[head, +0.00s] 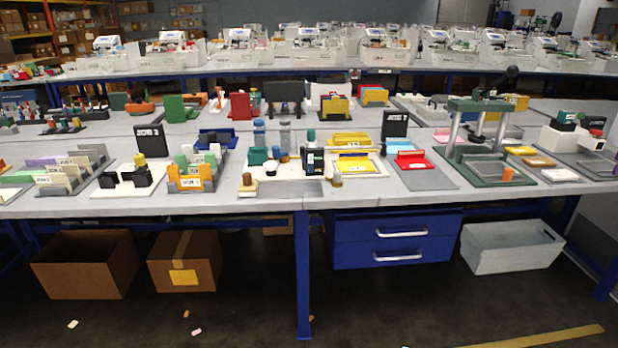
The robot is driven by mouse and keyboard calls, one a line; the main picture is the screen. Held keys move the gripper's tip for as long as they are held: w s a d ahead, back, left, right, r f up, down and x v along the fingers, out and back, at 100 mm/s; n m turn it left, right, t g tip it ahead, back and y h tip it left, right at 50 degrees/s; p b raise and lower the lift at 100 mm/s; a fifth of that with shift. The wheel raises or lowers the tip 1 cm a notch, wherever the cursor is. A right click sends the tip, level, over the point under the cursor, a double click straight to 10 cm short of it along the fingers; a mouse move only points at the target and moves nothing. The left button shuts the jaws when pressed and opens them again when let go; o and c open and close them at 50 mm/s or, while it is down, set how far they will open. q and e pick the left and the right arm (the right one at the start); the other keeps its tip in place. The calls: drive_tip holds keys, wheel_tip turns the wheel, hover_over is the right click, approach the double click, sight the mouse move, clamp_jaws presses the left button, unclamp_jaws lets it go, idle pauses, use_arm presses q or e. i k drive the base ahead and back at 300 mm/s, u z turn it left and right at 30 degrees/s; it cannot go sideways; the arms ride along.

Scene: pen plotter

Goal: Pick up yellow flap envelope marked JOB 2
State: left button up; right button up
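I cannot pick out the envelope marked JOB 2 with certainty, as the lettering is too small to read. An orange holder with a white label (191,182) stands left of the middle, and pale labelled cards (68,180) stand in a rack at the far left. Neither of my grippers is in view.
Black signs (151,140) (395,123) stand on the bench. A green press (480,135) stands at the right. Below are cardboard boxes (88,265), blue drawers (395,240) and a grey bin (510,246). The floor in front is mostly clear, with small scraps.

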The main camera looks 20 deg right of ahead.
sight(348, 161)
drive_tip(key=z, duration=0.65)
drive_tip(key=i, duration=0.55)
drive_tip(key=z, duration=0.65)
drive_tip(key=i, duration=0.95)
drive_tip(key=u, duration=0.25)
